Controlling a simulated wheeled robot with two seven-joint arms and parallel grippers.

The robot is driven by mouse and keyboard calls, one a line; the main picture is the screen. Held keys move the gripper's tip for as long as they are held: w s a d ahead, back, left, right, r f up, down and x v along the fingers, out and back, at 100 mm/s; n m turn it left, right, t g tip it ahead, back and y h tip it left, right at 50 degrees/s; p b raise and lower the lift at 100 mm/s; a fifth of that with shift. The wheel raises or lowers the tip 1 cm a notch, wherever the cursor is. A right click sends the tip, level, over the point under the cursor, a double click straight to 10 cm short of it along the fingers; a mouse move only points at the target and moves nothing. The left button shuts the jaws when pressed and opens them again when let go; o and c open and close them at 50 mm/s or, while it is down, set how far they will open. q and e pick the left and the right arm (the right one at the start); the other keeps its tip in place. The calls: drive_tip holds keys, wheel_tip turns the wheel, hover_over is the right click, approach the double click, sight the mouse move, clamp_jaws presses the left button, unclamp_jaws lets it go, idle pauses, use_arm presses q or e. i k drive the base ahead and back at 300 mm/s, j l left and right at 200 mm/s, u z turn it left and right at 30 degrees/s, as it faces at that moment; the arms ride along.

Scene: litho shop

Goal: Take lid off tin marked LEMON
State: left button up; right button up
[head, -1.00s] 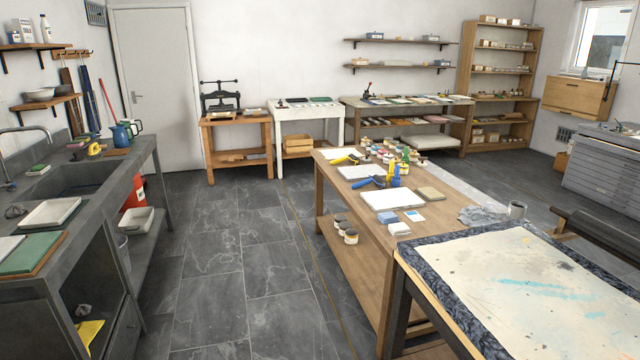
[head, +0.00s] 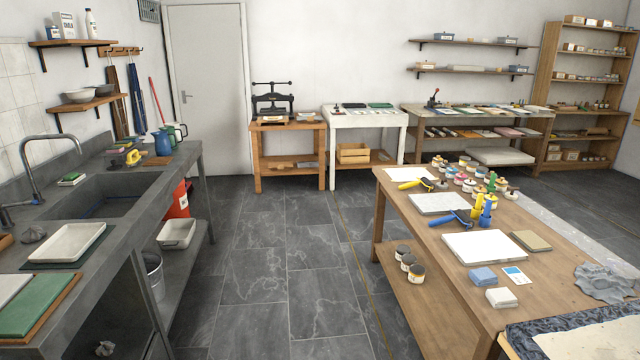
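Several small ink tins (head: 470,175) stand in a cluster at the far end of the wooden worktable (head: 440,260) on the right in the head view. Their lids differ in colour, and any lettering is too small to read, so I cannot tell which is marked LEMON. A few more tins (head: 408,262) stand on the table's lower shelf. Neither of my grippers is in view.
Ink rollers (head: 450,217), white slabs (head: 485,247) and a grey rag (head: 604,282) lie on the worktable. A sink counter (head: 100,215) runs along the left. The tiled floor (head: 285,250) between them is clear. A press stand (head: 290,150) and white table (head: 365,120) stand at the back.

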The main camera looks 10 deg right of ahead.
sight(491, 197)
drive_tip(key=i, duration=1.85)
drive_tip(key=i+u, duration=0.15)
drive_tip(key=i, duration=0.8)
drive_tip(key=i+l+u, duration=0.1)
drive_tip(key=i, duration=1.55)
drive_tip(key=i+j+z, duration=0.15)
drive_tip(key=i, duration=0.6)
drive_tip(key=i+z, duration=0.15)
drive_tip(key=z, duration=0.25)
drive_tip(key=i+j+z, duration=0.15)
drive_tip(key=z, duration=0.2)
drive_tip(key=i+j+z, duration=0.1)
drive_tip(key=z, duration=0.3)
drive_tip(key=i+j+z, duration=0.15)
drive_tip(key=z, duration=0.25)
drive_tip(key=j+z, duration=0.2)
drive_tip(key=z, duration=0.2)
drive_tip(key=k+j+z, duration=0.1)
drive_tip(key=z, duration=0.3)
drive_tip(key=k+j+z, duration=0.1)
drive_tip(key=z, duration=0.25)
drive_tip(key=k+j+z, duration=0.15)
drive_tip(key=z, duration=0.25)
